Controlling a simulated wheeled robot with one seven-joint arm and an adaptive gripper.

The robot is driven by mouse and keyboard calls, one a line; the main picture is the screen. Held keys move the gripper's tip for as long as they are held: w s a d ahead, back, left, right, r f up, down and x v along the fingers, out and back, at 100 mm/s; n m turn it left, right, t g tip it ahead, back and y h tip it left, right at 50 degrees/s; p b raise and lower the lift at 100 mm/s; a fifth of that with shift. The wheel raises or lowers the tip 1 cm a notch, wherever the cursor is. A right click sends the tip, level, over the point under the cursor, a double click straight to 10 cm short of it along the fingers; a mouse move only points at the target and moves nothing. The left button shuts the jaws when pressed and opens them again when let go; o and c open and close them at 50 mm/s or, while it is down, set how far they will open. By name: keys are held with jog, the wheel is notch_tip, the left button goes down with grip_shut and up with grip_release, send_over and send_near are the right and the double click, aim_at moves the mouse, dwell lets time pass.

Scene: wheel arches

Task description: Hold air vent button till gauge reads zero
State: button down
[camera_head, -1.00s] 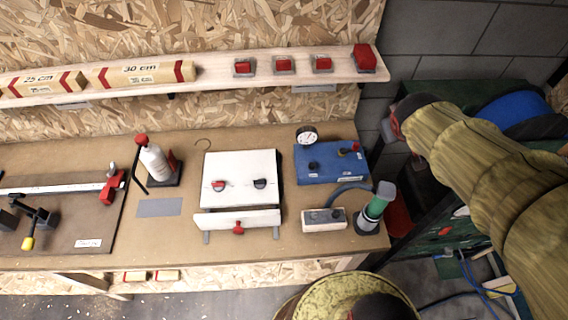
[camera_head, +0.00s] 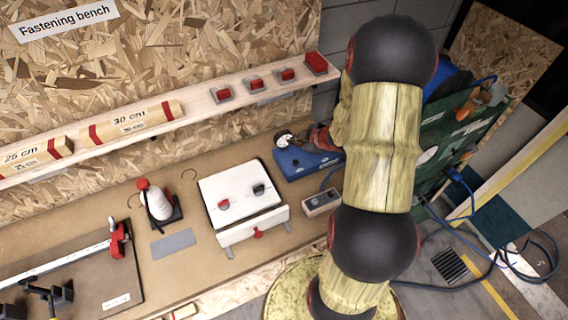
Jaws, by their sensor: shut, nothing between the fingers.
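The blue box (camera_head: 293,166) sits at the back right of the workbench. Its round gauge (camera_head: 285,138) stands at its back left; the dial is too small and tilted to read. A dark knob (camera_head: 296,163) shows on the box's front. My gripper (camera_head: 317,142) is shut and empty over the back right part of the blue box. It covers the spot where a black and a red fitting showed before, so the air vent button is hidden or too small to make out. I cannot tell whether the gripper touches the box.
A white box (camera_head: 240,190) with two knobs stands left of the blue box. A small grey switch box (camera_head: 320,202) is in front of it, close to my arm. The shelf (camera_head: 215,100) with red buttons runs above. A green panel (camera_head: 455,150) stands at right.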

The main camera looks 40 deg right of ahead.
jog(key=shift+f, duration=0.1)
dwell(0.3)
jog(key=b, duration=0.8)
send_over(294, 163)
notch_tip(294, 163, down, 8)
jog(key=shift+d+r, duration=0.1)
jog(key=shift+r, duration=0.1)
jog(key=shift+f, duration=0.55)
jog(key=shift+f, duration=0.1)
dwell(0.4)
jog(key=shift+f+b, duration=0.3)
jog(key=shift+b, duration=0.1)
jog(key=shift+f+b, duration=0.3)
jog(key=shift+f, duration=0.2)
dwell(1.5)
jog(key=shift+r, duration=0.1)
dwell(1.0)
jog(key=shift+r+p, duration=0.85)
jog(key=shift+p, duration=0.1)
